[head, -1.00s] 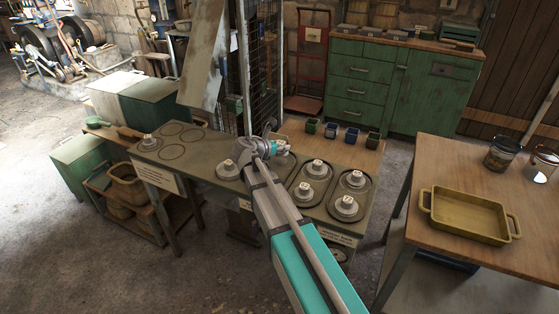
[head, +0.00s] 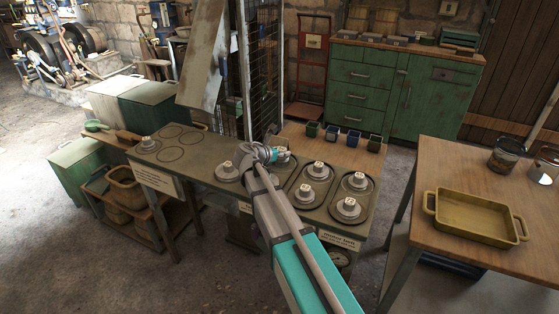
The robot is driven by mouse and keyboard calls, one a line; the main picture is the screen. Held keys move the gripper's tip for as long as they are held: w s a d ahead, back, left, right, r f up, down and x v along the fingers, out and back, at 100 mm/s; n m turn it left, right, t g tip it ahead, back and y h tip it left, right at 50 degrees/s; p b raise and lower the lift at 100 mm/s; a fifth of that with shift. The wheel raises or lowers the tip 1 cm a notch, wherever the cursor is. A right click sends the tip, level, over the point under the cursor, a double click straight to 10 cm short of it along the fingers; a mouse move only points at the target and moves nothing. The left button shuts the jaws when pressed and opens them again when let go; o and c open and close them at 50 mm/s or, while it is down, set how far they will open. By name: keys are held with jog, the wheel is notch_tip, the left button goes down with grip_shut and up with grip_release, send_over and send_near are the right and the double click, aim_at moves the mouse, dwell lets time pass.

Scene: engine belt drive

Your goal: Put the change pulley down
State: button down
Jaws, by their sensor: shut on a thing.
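My gripper (head: 279,155) is over the middle of the grey bench (head: 205,190), with its turquoise fingers at the upper end of my arm. It is shut on a change pulley (head: 284,160), a grey disc mostly hidden behind the fingers and wrist. I cannot tell whether that pulley touches the bench top. A similar grey pulley (head: 227,171) sits just left of my gripper. Several more pulleys, one at the front right (head: 348,208), sit on outlined pads to the right. Another pulley (head: 148,143) is at the far left, beside empty ringed places (head: 171,154).
Small coloured bins (head: 331,132) stand on the wooden top behind. A wire mesh guard (head: 265,75) and a tilted metal panel (head: 204,55) rise behind the bench. At right, a wooden table (head: 450,160) holds a yellow tray (head: 428,212) and jars.

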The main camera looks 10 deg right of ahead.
jog(key=shift+f+b, duration=0.6)
jog(key=shift+f, duration=0.35)
jog(key=shift+f, duration=0.15)
jog(key=shift+c, duration=1.3)
grip_release()
jog(key=shift+r, duration=0.2)
jog(key=shift+s+a+r, duration=0.1)
jog(key=p+v, duration=0.4)
jog(key=v, duration=0.6)
jog(key=shift+a+r, duration=0.2)
jog(key=shift+s+a+r+p, duration=0.15)
jog(key=shift+s+a+p, duration=0.2)
jog(key=shift+s+a, duration=0.1)
